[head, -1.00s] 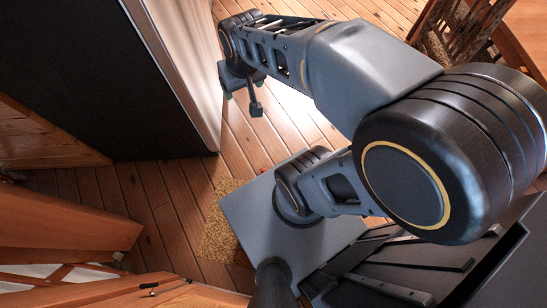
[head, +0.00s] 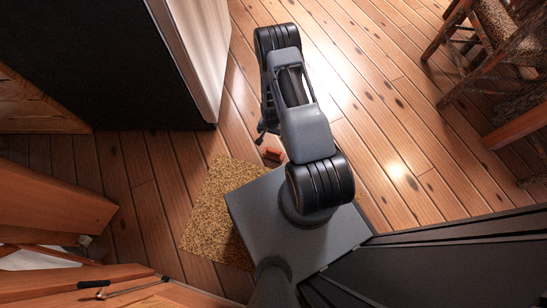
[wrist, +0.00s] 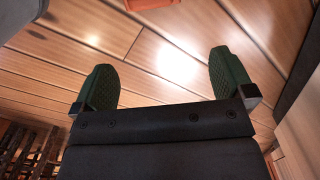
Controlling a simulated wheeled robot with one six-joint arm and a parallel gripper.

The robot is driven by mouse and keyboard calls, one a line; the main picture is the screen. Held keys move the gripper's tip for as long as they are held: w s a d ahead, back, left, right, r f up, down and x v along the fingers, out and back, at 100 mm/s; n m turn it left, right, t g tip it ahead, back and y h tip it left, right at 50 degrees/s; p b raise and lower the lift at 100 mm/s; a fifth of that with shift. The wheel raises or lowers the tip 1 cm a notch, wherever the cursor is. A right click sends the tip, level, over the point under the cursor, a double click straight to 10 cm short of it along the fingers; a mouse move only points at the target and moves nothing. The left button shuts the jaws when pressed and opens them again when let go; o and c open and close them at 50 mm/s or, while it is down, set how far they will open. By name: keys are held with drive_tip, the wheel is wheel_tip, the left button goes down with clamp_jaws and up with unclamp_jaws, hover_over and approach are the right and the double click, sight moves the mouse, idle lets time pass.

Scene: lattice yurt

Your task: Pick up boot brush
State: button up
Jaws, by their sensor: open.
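A small orange-red block (head: 273,154), which may be the boot brush, lies on the floor by the edge of the speckled mat, close to my base. Its bristles cannot be made out. In the wrist view an orange-red piece (wrist: 150,3) shows at the top edge, mostly cut off. My gripper (wrist: 162,60) is open and empty, its two green pads wide apart with floor planks behind them. In the head view my gripper (head: 263,134) is a small dark shape, partly hidden by my arm, just up and left of the block.
A speckled yellow-brown mat (head: 205,215) lies left of my base. A large dark cabinet (head: 110,70) stands at upper left. A rustic chair (head: 500,40) is at upper right. A black-handled tool (head: 95,284) lies at lower left. The middle floor is clear.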

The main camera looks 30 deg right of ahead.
sight(274, 150)
drive_tip(key=f+b, duration=0.1)
drive_tip(key=f, duration=0.3)
drive_tip(key=s+f+b, duration=0.1)
drive_tip(key=f+b, duration=0.1)
drive_tip(key=f, duration=0.2)
drive_tip(key=f+b, duration=0.1)
drive_tip(key=f, duration=0.3)
drive_tip(key=shift+s+f, duration=0.2)
drive_tip(key=shift+s, duration=0.05)
wheel_tip(274, 150, down, 5)
drive_tip(key=b, duration=0.5)
drive_tip(key=shift+s+f, duration=0.1)
drive_tip(key=shift+f, duration=0.05)
drive_tip(key=shift+c, duration=0.5)
drive_tip(key=c, duration=0.7)
drive_tip(key=shift+o, duration=0.2)
wheel_tip(274, 150, up, 10)
drive_tip(key=p, duration=0.8)
